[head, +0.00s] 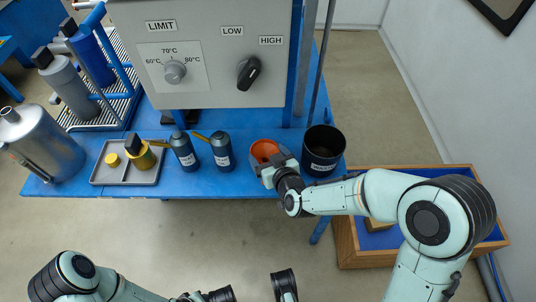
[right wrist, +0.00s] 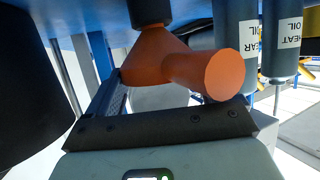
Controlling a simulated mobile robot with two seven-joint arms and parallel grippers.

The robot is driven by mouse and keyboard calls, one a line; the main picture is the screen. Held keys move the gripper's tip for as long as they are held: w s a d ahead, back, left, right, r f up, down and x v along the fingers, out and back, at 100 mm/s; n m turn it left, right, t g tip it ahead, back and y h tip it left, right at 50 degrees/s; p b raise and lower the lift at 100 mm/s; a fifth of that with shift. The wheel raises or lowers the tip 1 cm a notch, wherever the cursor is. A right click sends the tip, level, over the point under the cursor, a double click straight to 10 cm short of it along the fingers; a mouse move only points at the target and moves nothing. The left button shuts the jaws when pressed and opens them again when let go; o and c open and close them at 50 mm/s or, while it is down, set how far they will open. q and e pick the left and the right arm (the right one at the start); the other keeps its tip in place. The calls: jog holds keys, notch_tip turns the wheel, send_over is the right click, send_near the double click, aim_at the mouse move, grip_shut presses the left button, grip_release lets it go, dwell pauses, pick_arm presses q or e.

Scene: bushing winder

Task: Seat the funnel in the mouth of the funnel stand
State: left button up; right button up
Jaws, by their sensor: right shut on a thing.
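The orange funnel (head: 264,150) stands with its wide mouth up near the table's front edge. My right gripper (head: 270,165) is shut on it. In the right wrist view, which looks upside down, the funnel's cone (right wrist: 153,55) and a round orange stub (right wrist: 218,74) show close to the gripper. The funnel's narrow end meets a dark cylinder, the funnel stand (right wrist: 150,10). I cannot tell how deep it sits in the mouth. In the head view the stand is hidden under the funnel.
A black pot (head: 323,151) stands close to the right of the funnel. Two dark oil bottles (head: 221,152) stand to its left, then a grey tray (head: 101,174) with yellow items. A grey control box (head: 205,60) rises behind. A wooden crate (head: 347,247) is at the right.

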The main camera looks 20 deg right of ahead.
pick_arm(q)
jog(key=shift+f+b, duration=0.3)
pick_arm(e)
jog(key=shift+f, duration=0.35)
jog(key=o, duration=0.8)
jog(key=shift+s+r, duration=0.3)
jog(key=shift+s, duration=0.3)
pick_arm(q)
jog(key=s+d+r+g+p, duration=0.1)
jog(key=s+d+r+p, duration=0.1)
jog(key=r+p, duration=0.5)
jog(key=s+d+r+g+h+p, duration=0.1)
jog(key=s+d+r+p, duration=0.1)
jog(key=r+p, duration=0.6)
jog(key=s+d+r+m+p, duration=0.1)
jog(key=s+d+r+p, duration=0.1)
jog(key=r+p, duration=0.5)
jog(key=shift+s+r+g+h, duration=0.3)
jog(key=shift+s+r+g, duration=0.1)
jog(key=shift+r, duration=0.7)
pick_arm(e)
jog(key=shift+v, duration=6)
